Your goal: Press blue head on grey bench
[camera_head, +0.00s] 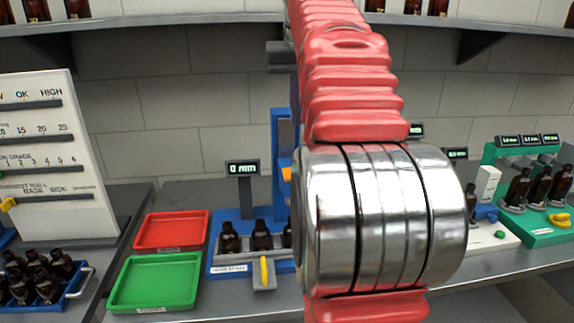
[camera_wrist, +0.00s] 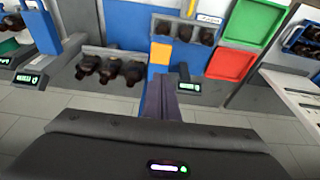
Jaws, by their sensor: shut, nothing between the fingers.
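A blue station (camera_head: 225,262) stands on the grey bench (camera_head: 180,195), holding dark amber bottles (camera_head: 262,236) in a row. Its blue upright part (camera_head: 285,160) rises behind them, with an orange patch; my arm covers its right side, so I cannot tell the head's full shape. A display (camera_head: 243,168) beside it reads 0 mm. In the wrist view, the picture is turned about: an orange patch (camera_wrist: 161,53) on blue and the bottles (camera_wrist: 185,30) show beyond my gripper (camera_wrist: 172,88). My gripper is shut and empty, apparently apart from the head. The head view hides it.
A red tray (camera_head: 172,231) and a green tray (camera_head: 156,281) lie left of the station. A blue bottle crate (camera_head: 72,291) and a white board (camera_head: 40,150) stand farther left. A green station (camera_head: 535,232) is at the right. Another bottle holder (camera_wrist: 90,82) shows in the wrist view.

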